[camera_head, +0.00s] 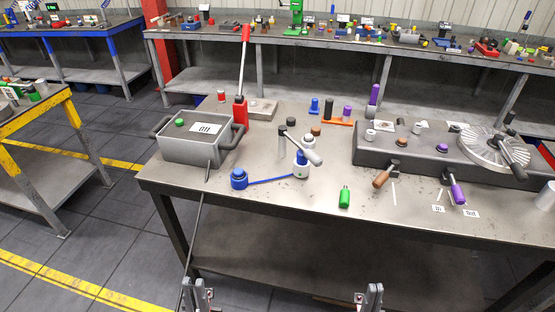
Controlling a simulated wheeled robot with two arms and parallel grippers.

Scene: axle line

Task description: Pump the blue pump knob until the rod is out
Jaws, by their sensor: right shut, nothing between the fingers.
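A round blue knob (239,178) sits at the front left of the near table, at the left end of a flat blue bar (272,181). The bar runs right to a small white and blue upright body (301,166). A grey lever (307,149) with a pale handle crosses close to that body. I cannot tell which part is the rod. My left gripper (197,294) is at the bottom edge, below and left of the knob and apart from it. How far its fingers are apart is unclear. My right gripper (369,297) is at the bottom edge, shut and empty.
A grey bin (191,152) labelled 011 stands left of the knob. Behind it rises a red lever (244,60). A green cylinder (344,197) stands near the front edge. A grey fixture block (421,160) fills the right. The front edge lies between both grippers and the tabletop.

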